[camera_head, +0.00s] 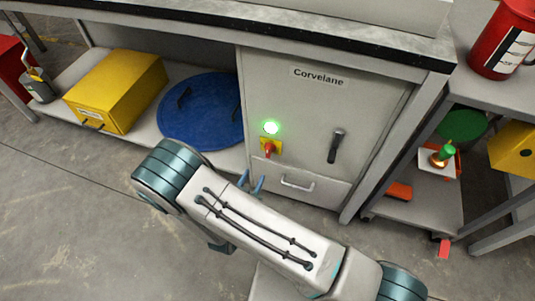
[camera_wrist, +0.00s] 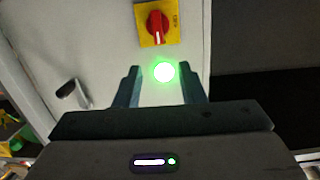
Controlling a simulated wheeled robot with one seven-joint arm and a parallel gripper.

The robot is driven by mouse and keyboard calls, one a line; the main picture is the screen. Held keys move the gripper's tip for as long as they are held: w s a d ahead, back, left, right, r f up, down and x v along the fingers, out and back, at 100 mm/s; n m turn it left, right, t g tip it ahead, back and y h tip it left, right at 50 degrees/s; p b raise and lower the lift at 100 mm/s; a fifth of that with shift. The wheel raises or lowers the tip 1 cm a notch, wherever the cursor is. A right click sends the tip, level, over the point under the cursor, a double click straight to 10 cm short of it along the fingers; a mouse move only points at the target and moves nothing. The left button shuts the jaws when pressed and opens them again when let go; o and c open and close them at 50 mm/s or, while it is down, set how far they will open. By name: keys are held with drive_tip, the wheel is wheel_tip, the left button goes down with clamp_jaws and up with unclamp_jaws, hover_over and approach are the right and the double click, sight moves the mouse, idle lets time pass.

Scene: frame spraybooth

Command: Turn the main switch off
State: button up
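The main switch is a red rotary knob on a yellow plate (camera_head: 269,148), on the front of the grey Corvelane cabinet (camera_head: 365,105). A lit green lamp (camera_head: 271,128) sits right above it. In the wrist view the red knob (camera_wrist: 156,25) shows at the top with a white mark on it, and the glowing green lamp (camera_wrist: 164,72) lies between my fingers. My gripper (camera_wrist: 160,80) is open and empty, its fingers apart. In the head view its blue fingertips (camera_head: 250,184) are just below the switch, partly hidden by my arm.
The cabinet has a dark door handle (camera_head: 337,146) and a drawer with a metal pull (camera_head: 297,182). A blue round lid (camera_head: 205,112) and a yellow box (camera_head: 115,90) stand on the shelf to the left. A cart (camera_head: 425,195) stands to the right.

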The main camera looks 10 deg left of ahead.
sight(267, 150)
drive_tip(key=shift+n+t, duration=0.3)
drive_tip(key=shift+t, duration=0.3)
drive_tip(key=w+b, duration=0.1)
drive_tip(key=w, duration=0.3)
drive_tip(key=w+d+f+b, duration=0.1)
drive_tip(key=w, duration=0.3)
drive_tip(key=w+b, duration=0.1)
drive_tip(key=w, duration=0.3)
drive_tip(key=shift+w+d+f, duration=0.15)
drive_tip(key=shift+w+d, duration=0.1)
drive_tip(key=shift+d, duration=0.05)
drive_tip(key=shift+c, duration=0.3)
clamp_jaws()
